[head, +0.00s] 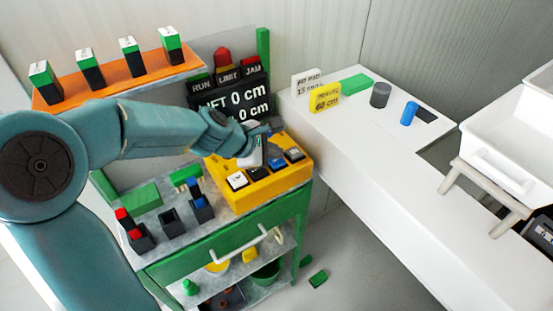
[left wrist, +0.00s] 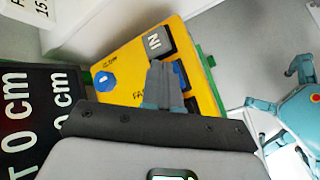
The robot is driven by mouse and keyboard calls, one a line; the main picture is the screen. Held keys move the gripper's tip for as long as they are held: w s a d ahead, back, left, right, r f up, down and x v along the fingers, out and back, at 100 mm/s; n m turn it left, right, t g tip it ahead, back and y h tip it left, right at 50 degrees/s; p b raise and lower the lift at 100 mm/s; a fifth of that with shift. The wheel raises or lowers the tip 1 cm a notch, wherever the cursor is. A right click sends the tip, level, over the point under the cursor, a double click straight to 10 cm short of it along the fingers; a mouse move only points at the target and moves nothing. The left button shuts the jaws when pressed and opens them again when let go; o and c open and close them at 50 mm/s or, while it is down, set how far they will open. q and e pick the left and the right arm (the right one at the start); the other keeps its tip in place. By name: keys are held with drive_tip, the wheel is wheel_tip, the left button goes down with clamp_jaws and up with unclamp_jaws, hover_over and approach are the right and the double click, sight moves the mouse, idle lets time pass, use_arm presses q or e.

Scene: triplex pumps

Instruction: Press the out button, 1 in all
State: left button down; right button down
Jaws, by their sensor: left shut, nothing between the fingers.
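The yellow control box (head: 262,190) stands on the cart with a row of buttons. They are a white button (head: 237,180), a black button (head: 257,173), a blue button (head: 276,164) and a dark button (head: 294,153) at the right end. In the left wrist view the end button (left wrist: 155,40) reads IN; I cannot read OUT on any button. My left gripper (head: 256,160) is shut and empty, over the box behind the row. Its fingers (left wrist: 165,85) partly hide the blue button in the left wrist view; contact cannot be told. My right gripper is not in view.
A display (head: 232,105) stands behind the box, with lamps above. A blue knob (left wrist: 104,80) is on the box. Black holders with red and blue pieces (head: 135,230) stand left on the cart. A white bench (head: 380,150) lies to the right.

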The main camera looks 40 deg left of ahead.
sight(273, 162)
use_arm(q)
drive_tip(key=shift+f+b, duration=0.45)
drive_tip(key=shift+f, duration=0.1)
drive_tip(key=shift+r, duration=0.15)
idle(0.5)
drive_tip(key=shift+r+p, duration=0.85)
drive_tip(key=shift+p, duration=0.1)
wheel_tip(273, 162, up, 5)
drive_tip(key=p, duration=0.5)
drive_tip(key=shift+s, duration=0.1)
idle(0.4)
